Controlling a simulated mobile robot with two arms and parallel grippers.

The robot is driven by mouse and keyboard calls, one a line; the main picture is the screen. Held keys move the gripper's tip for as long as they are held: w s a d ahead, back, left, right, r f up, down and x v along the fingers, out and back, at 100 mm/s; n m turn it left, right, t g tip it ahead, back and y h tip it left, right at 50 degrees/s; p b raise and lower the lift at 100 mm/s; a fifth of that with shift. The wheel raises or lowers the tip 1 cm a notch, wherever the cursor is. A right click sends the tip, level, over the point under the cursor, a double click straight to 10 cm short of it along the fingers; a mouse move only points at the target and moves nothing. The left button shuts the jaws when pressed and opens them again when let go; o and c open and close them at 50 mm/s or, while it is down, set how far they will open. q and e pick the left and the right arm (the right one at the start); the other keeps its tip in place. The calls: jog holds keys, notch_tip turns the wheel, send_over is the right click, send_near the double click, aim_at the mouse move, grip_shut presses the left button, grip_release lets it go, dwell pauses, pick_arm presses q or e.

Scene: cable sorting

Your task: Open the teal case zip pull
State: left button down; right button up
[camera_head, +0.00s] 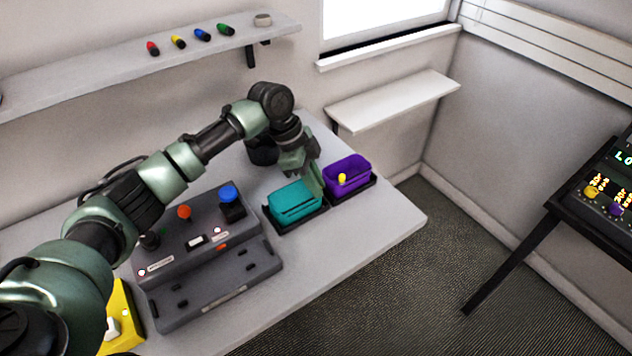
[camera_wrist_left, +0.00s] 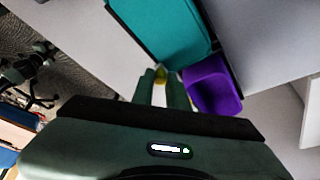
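The teal case (camera_head: 295,203) sits in a dark tray on the table in the head view, its top closed. It also fills the top of the left wrist view (camera_wrist_left: 165,28). My left gripper (camera_head: 314,182) points down at the teal case's right end, beside the purple case. In the wrist view its fingertips (camera_wrist_left: 162,84) stand apart, with a small yellow piece (camera_wrist_left: 161,74) between them near the teal case's edge. It could be the zip pull. Whether the fingers press on it I cannot tell. My right gripper is not in view.
A grey control box (camera_head: 210,258) with buttons stands left of the teal case. The table (camera_head: 395,222) is clear at the right front. Wall shelves hang behind.

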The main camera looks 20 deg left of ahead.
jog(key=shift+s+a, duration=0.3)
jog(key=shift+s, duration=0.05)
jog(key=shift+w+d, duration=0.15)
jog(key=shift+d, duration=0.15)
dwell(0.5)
